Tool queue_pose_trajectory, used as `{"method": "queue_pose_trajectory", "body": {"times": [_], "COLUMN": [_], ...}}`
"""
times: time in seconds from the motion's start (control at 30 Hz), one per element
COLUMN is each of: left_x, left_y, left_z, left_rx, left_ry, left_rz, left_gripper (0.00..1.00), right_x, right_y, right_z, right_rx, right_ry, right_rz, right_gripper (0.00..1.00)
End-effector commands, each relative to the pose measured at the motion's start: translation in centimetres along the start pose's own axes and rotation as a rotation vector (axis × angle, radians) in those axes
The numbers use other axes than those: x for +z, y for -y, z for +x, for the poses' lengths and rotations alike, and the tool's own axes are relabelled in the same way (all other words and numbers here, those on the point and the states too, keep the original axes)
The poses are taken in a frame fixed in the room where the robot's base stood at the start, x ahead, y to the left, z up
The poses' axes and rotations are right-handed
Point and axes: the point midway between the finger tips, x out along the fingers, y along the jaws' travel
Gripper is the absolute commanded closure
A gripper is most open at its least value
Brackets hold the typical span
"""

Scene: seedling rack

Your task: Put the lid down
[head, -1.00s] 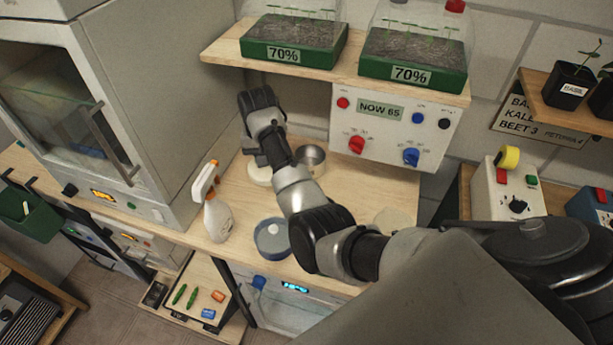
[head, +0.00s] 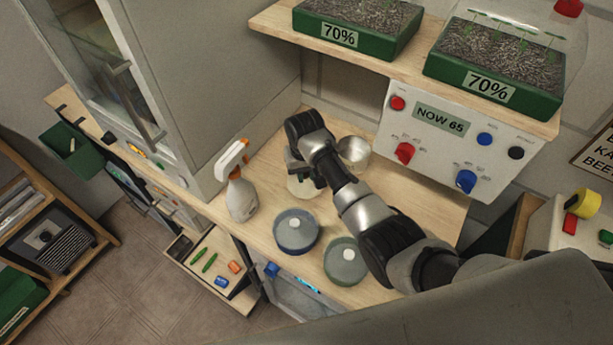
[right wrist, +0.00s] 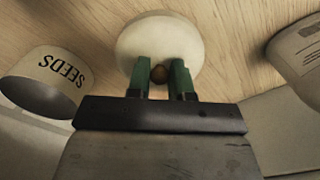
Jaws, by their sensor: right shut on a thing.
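The lid (right wrist: 151,37) is a cream disc with a small brown knob (right wrist: 160,74). In the right wrist view, the green fingers of my right gripper (right wrist: 161,78) are shut on this knob. In the head view the right gripper (head: 304,174) is over the counter, between the spray bottle and a metal tin, and mostly hides the lid (head: 301,189). The lid is low over the wood; I cannot tell whether it touches. The tin (head: 354,151) looks open; a tin marked SEEDS (right wrist: 45,82) shows at left in the wrist view. My left gripper is not in view.
A spray bottle (head: 241,196) stands left of the gripper. A blue-sided dish with a knobbed lid (head: 296,231) and a greenish one (head: 346,262) stand near the counter's front edge. A control panel (head: 444,138) and a shelf with green seedling trays (head: 345,36) are behind.

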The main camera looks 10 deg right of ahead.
Motion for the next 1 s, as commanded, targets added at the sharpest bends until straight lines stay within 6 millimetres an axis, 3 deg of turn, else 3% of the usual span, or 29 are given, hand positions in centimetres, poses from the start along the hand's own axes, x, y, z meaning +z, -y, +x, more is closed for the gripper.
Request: {"method": "queue_pose_trajectory", "body": {"times": [0.17, 0.57, 0.6, 0.73, 1.0], "left_x": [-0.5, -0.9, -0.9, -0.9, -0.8], "left_y": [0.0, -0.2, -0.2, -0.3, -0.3], "left_z": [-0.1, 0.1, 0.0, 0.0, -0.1], "left_rx": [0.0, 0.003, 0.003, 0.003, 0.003], "left_ry": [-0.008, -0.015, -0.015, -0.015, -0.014], "left_rz": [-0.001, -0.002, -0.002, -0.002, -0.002], "left_gripper": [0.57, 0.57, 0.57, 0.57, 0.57], "right_x": [0.0, 0.0, 0.0, 0.0, 0.0], "right_y": [0.1, 0.1, 0.1, 0.1, 0.0], "right_z": [2.2, 2.8, 2.7, 2.7, 2.4], "right_rx": [0.0, 0.0, 0.0, 0.0, 0.0], "right_ry": [0.002, 0.001, 0.0, 0.001, 0.0], "right_rz": [0.0, 0.0, 0.0, 0.0, 0.0], "right_gripper": [1.0, 1.0, 0.73, 0.53, 0.53]}}
